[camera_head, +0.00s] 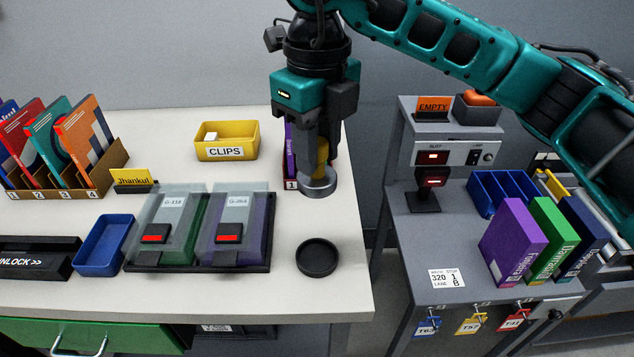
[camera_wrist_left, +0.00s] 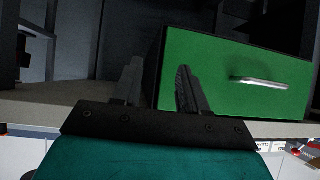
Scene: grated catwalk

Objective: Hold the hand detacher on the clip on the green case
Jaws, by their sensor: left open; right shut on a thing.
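My right gripper (camera_head: 322,150) is shut on the hand detacher (camera_head: 318,186), a grey metal disc with a yellow handle, and holds it near the table's right side, beyond a round black dish (camera_head: 317,257). The handle is partly hidden by the fingers. The green case (camera_head: 182,217), with a clear cover, lies in a black tray (camera_head: 200,268). Its clip (camera_head: 155,234), black with a red patch, is on its near part, left of and apart from the detacher. My left gripper (camera_wrist_left: 158,88) is open and empty in the left wrist view, near a green drawer (camera_wrist_left: 225,85).
A purple case (camera_head: 238,220) with its own clip lies right of the green one. A yellow CLIPS bin (camera_head: 227,140) stands behind, and a blue tray (camera_head: 104,245) to the left. A purple book stands just behind the detacher. White tabletop is clear between the cases and the dish.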

